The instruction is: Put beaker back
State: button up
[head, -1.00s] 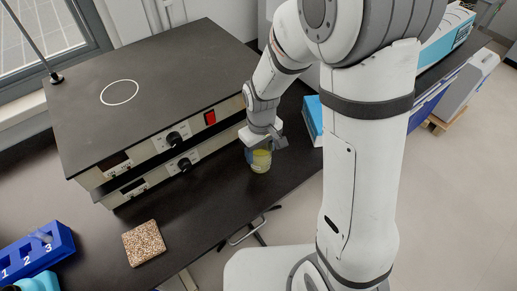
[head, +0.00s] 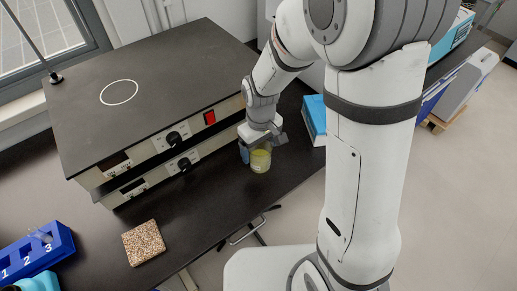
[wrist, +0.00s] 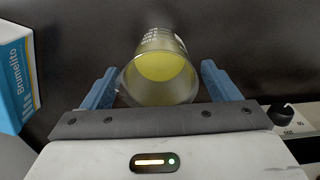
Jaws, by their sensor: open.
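The beaker (head: 260,160) is clear, with yellow liquid and white markings. It stands upright on the dark bench to the right of the hotplate unit. In the wrist view the beaker (wrist: 160,75) shows between and ahead of the two blue fingers. My gripper (head: 256,150) is open, with one finger on each side of the beaker and a visible gap to each in the wrist view (wrist: 162,88). The far finger is partly hidden in the head view.
The stacked hotplate unit (head: 150,100), with a white circle on top, stands left of my gripper. A blue box (head: 314,118) is close on the right. A cork-like square mat (head: 143,242) and a blue numbered rack (head: 38,250) lie to the left. The bench front edge is near.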

notch_tip(320, 180, up, 10)
jog(key=s+d+r+m+t, duration=0.1)
jog(key=s+d+r+m, duration=0.2)
jog(key=s+d, duration=0.3)
jog(key=s+d+r+m+t, duration=0.1)
jog(key=s+d+r+m, duration=0.2)
jog(key=s+d, duration=0.3)
jog(key=shift+s+r+m+t, duration=0.25)
jog(key=shift+r+m+t, duration=0.05)
jog(key=shift+m+t, duration=0.1)
dwell(0.9)
